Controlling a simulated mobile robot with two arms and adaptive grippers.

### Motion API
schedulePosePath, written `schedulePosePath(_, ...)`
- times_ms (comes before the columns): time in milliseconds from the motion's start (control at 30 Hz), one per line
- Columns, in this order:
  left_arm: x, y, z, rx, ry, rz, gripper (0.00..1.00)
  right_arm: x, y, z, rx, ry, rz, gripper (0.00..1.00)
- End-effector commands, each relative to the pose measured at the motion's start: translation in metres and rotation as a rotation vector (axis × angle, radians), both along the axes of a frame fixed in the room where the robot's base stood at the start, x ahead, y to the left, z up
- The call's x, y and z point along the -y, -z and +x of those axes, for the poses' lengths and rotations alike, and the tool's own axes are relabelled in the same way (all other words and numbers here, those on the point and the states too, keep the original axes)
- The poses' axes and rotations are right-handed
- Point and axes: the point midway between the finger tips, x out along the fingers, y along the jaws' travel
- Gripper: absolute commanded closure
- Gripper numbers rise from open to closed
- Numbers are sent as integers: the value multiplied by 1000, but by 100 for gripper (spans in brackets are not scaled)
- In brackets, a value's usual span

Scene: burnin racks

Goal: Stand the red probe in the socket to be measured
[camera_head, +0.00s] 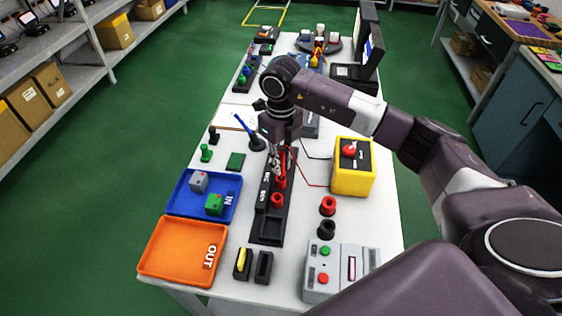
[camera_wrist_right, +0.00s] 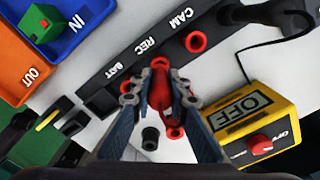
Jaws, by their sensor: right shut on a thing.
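My right gripper (camera_head: 277,168) is over the black strip (camera_head: 268,222), and my right wrist camera shows it (camera_wrist_right: 160,97) shut on the red probe (camera_wrist_right: 159,88). The strip (camera_wrist_right: 112,73) carries the labels BAT, REC and CAM in the wrist view. The red-ringed CAM socket (camera_wrist_right: 195,42) is clear of the gripper. Another red ring (camera_wrist_right: 158,62) shows beside REC, just beyond the probe. I cannot tell whether the probe's tip is in it. The yellow meter (camera_head: 352,180) stands right of the strip and reads OFF in the wrist view (camera_wrist_right: 238,107). My left gripper is not in view.
A red holder (camera_head: 327,205) and black holder (camera_head: 326,230) stand right of the strip. Left are the blue IN tray (camera_head: 178,208) with cubes and the orange OUT tray (camera_head: 165,250). A grey button box (camera_head: 336,283) is near the front. Leads run from the meter.

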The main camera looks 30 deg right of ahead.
Motion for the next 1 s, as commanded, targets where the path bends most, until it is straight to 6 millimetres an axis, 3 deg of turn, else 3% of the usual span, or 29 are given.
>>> schedulePosePath(967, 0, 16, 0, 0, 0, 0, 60, 0, 20, 0, 1, 0, 0, 100)
schedulePosePath(1000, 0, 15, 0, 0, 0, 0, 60, 0, 19, 0, 1, 0, 0, 83)
